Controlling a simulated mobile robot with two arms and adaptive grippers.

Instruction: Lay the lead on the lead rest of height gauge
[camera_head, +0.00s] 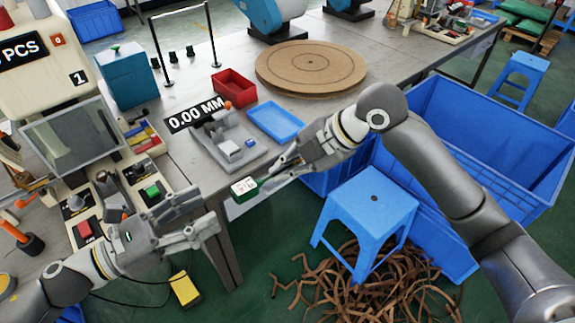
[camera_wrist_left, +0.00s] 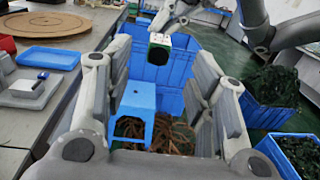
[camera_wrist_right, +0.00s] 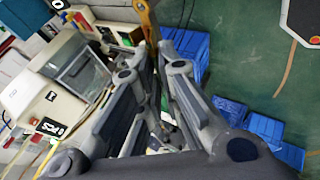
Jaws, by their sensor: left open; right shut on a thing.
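The height gauge (camera_head: 225,145) is a grey fixture on the table beside a black "0.00 MM" display (camera_head: 195,115); it also shows at the left of the left wrist view (camera_wrist_left: 28,92). My right gripper (camera_head: 264,184) is shut on the lead, whose end is a small block with a white face and dark green body (camera_head: 243,188). It hangs in the air in front of the table edge, apart from the gauge. The block also shows in the left wrist view (camera_wrist_left: 158,46). No cord is clear. My left gripper (camera_head: 209,213) is open and empty, to the lower left of the block.
A blue tray (camera_head: 275,122), red bin (camera_head: 234,88) and round brown board (camera_head: 311,66) lie near the gauge. A machine with buttons (camera_head: 110,205) stands at left. A blue stool (camera_head: 368,205), large blue crate (camera_head: 480,125) and brown strips (camera_head: 375,283) are below the table's edge.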

